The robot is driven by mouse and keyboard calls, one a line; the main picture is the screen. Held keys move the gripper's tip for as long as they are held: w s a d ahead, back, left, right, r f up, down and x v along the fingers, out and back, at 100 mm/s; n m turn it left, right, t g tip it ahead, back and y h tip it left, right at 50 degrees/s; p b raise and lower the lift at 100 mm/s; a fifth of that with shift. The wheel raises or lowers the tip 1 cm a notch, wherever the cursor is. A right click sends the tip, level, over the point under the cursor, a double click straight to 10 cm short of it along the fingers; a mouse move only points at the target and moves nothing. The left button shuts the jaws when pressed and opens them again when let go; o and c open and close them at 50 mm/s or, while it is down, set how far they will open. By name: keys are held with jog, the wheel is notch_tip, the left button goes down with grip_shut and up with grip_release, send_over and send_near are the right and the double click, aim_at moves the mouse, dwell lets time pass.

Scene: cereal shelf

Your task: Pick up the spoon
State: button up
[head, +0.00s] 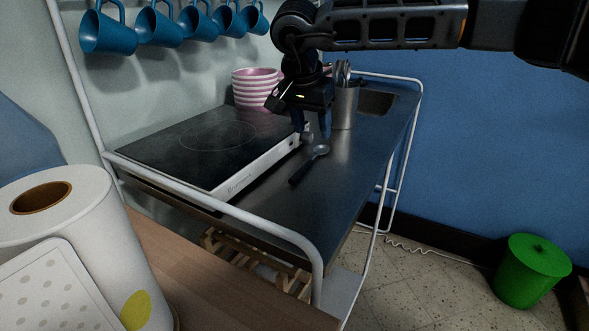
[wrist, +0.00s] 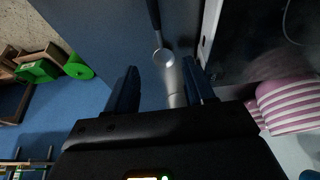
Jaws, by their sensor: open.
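The spoon (head: 310,163) lies on the dark metal counter, to the right of the hob, with its pale bowl toward the back and its dark handle toward the front. In the wrist view the spoon's bowl (wrist: 163,58) shows just beyond the fingertips and its handle runs to the top edge. My gripper (head: 314,128) is above the counter, behind the spoon's bowl in the head view. In the wrist view my gripper (wrist: 161,74) is open, its two dark fingers apart. It appears not to touch the spoon.
A metal utensil holder (head: 344,107) stands close to the right of my gripper. The hob (head: 200,150) lies to the left, with a pink striped pot (head: 255,90) behind it. A white rail (head: 240,212) edges the counter's front. Counter right of the spoon is clear.

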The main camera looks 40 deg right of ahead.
aim_at(320, 152)
jog(key=shift+w+d+f, duration=0.2)
jog(key=shift+d, duration=0.05)
jog(key=shift+d+f, duration=0.1)
jog(key=shift+f, duration=0.15)
jog(key=shift+d+x, duration=0.15)
jog(key=shift+x, duration=1.55)
jog(key=shift+d+x, duration=0.2)
jog(key=shift+x, duration=1.5)
jog(key=shift+w+r, duration=0.15)
jog(key=shift+w, duration=0.05)
jog(key=c, duration=0.8)
jog(key=shift+r, duration=0.15)
